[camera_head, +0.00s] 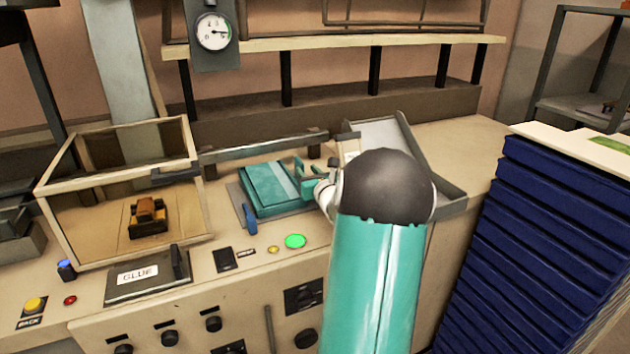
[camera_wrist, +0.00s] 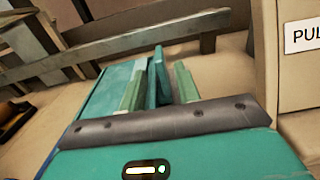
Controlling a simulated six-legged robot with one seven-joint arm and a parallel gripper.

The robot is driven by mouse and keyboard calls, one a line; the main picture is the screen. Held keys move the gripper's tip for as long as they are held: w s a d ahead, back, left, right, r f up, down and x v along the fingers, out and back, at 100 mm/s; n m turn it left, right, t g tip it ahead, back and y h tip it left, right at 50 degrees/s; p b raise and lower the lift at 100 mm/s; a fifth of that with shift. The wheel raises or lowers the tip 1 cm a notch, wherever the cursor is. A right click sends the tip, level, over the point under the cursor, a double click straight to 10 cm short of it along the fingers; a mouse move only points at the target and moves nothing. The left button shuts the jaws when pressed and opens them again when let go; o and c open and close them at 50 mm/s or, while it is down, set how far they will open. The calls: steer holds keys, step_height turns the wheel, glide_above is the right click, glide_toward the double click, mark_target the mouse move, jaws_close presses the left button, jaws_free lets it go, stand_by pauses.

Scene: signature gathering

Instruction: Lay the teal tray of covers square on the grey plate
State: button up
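The teal tray of covers (camera_head: 268,190) lies on the grey plate (camera_head: 237,197) at the middle of the bench. The plate shows as a strip along the tray's left and front sides; its right side is hidden behind my arm. My gripper (camera_head: 306,176) is at the tray's right end. In the wrist view, my gripper (camera_wrist: 160,88) has its two pale green fingers apart, with an upright teal piece (camera_wrist: 157,72) between them. A gap shows between this piece and the right finger. The flat teal tray (camera_wrist: 103,92) shows left of the fingers.
A framed glass box (camera_head: 125,190) with a brown block stands left of the plate. A grey sloped tray (camera_head: 450,190) stands to the right, partly behind my arm. A rail (camera_head: 262,148) runs behind the plate. Dark blue stacked items (camera_head: 545,225) fill the right.

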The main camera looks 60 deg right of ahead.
steer(key=v, duration=0.5)
steer(key=shift+s+a, duration=0.2)
steer(key=shift+s, duration=0.05)
